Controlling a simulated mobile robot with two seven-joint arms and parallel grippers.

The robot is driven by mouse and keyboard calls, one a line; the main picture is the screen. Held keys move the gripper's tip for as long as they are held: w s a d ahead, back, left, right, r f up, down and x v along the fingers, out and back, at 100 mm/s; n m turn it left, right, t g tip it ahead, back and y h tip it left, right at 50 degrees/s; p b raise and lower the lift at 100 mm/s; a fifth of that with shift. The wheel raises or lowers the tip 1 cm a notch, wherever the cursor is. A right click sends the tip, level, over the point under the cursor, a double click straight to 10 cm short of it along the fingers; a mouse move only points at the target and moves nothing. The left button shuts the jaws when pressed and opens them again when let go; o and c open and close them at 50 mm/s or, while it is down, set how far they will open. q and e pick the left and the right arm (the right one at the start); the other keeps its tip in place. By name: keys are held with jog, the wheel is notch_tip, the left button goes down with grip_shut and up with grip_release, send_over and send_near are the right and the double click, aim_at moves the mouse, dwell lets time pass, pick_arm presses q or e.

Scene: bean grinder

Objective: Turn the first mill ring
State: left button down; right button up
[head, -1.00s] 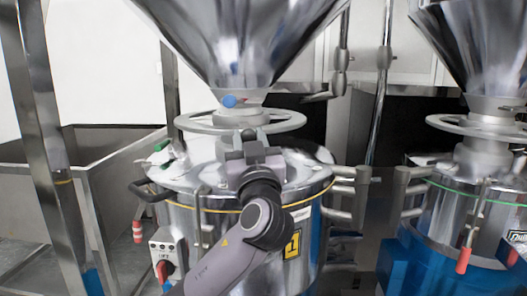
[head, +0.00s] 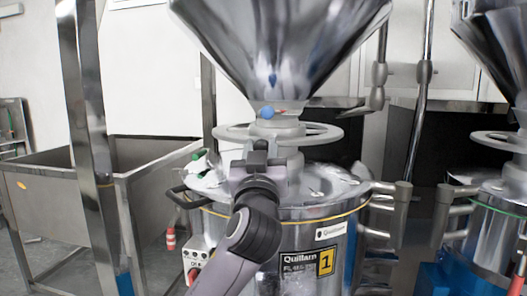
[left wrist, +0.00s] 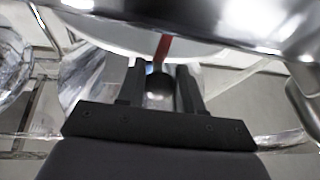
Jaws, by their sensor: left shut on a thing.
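The first mill (head: 340,208) is a steel drum with a yellow "1" label (head: 326,262). Its grey mill ring (head: 325,136) lies level around the neck under a steel hopper (head: 285,50). My left gripper (head: 258,150) is at the front of the ring, slightly left of the neck, and hides part of the rim. In the left wrist view, my left gripper (left wrist: 160,82) has its fingers on either side of a rounded grey piece, which I take to be part of the ring. It is shut on it. My right gripper is not in view.
A blue ball (head: 267,112) sits on the neck above the ring. A black handle (head: 184,196) and a switch box (head: 198,262) are on the drum's left. A steel post (head: 90,140) and bin (head: 50,190) stand at left. A second mill (head: 490,215) stands at right.

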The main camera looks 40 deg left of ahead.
pick_arm(q)
jog(key=c, duration=0.8)
grip_release()
jog(key=shift+a+f, duration=0.15)
jog(key=shift+a, duration=0.05)
jog(key=shift+d, duration=0.1)
jog(key=shift+s+d+f, duration=0.1)
jog(key=shift+d, duration=0.05)
jog(key=b+v, duration=0.1)
jog(key=v, duration=0.5)
jog(key=shift+s+d, duration=0.2)
jog(key=shift+s, duration=0.1)
